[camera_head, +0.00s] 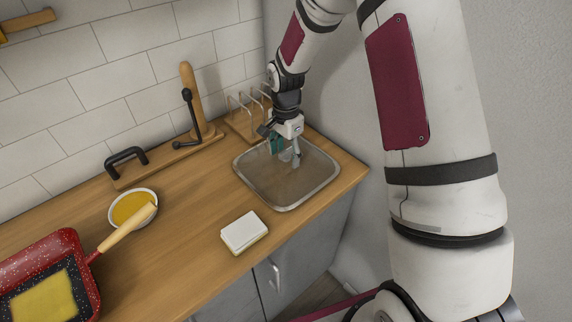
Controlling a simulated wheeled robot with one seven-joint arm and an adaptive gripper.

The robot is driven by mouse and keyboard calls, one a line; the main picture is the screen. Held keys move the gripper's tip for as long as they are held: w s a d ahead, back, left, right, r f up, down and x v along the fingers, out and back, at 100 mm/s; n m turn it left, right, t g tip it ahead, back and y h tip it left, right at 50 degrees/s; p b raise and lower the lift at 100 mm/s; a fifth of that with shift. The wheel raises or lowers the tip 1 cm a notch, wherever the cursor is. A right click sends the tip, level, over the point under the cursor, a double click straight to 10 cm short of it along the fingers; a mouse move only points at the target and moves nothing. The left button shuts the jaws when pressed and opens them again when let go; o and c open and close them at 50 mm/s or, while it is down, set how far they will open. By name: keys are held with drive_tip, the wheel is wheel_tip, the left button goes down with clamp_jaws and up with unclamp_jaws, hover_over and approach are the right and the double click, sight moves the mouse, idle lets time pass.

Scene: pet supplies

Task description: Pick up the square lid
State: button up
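A small white, square-cornered block (244,232) with a pale yellow lower layer lies flat on the wooden counter, in front of the sink. Its white top is the only square lid-like thing I can make out; I cannot tell whether it is a separate lid. My gripper (286,150) points down over the back part of the sink (283,190), behind and to the right of the block and well apart from it. A teal piece (276,143) shows at the gripper's left side; I cannot tell whether it is held. The finger opening is too small to judge.
A bowl of yellow food (133,208) and a red speckled pan (65,250) with a wooden handle are at left. Bare counter lies around the block.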

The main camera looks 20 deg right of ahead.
clamp_jaws()
drive_tip(key=shift+r, duration=0.1)
